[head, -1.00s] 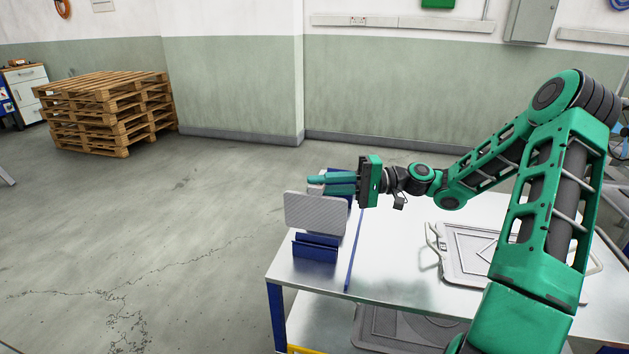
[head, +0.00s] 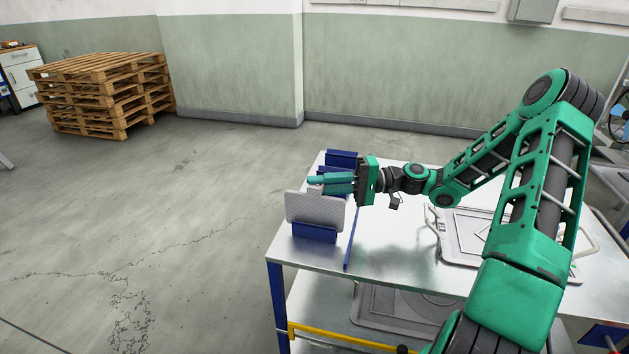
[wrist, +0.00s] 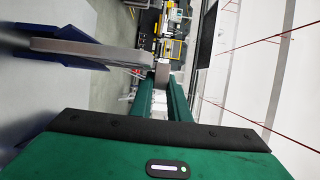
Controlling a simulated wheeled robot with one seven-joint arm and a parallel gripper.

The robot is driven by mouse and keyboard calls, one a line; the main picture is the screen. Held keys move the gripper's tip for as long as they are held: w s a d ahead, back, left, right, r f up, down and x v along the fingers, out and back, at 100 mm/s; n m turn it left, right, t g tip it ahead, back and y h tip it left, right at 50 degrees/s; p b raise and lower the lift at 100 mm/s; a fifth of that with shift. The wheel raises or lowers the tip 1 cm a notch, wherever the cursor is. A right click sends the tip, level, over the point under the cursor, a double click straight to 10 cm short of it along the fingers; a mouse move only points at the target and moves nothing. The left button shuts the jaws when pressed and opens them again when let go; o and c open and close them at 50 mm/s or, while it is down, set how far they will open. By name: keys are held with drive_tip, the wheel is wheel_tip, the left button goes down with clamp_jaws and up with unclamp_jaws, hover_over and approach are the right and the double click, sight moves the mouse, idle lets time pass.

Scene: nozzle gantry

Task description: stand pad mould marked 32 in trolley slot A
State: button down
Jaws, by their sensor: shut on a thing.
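The pad mould (head: 315,208) is a grey, finely textured plate with rounded corners, standing upright at the left end of the trolley. My gripper (head: 318,183) is shut on the small grey grip at its top edge. The plate's lower edge is hidden by the front blue slot holder (head: 314,232), so it appears to sit in that slot; I cannot tell whether it touches bottom. The wrist view shows the plate edge-on (wrist: 95,52) beside a blue holder (wrist: 50,60), with my gripper fingers (wrist: 160,85) around the grip. No 32 or slot letter is readable.
More blue holders (head: 341,159) stand behind on the trolley top (head: 395,235). A thin blue strip (head: 352,238) runs beside them. A grey tray-like piece with handles (head: 465,235) lies to the right. A pallet stack (head: 100,95) stands far back left.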

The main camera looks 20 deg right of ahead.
drive_tip(key=shift+f, duration=1.2)
drive_tip(key=c, duration=1.6)
unclamp_jaws()
drive_tip(key=shift+f, duration=0.1)
drive_tip(key=shift+f, duration=0.1)
drive_tip(key=v, duration=1)
drive_tip(key=shift+d, duration=0.35)
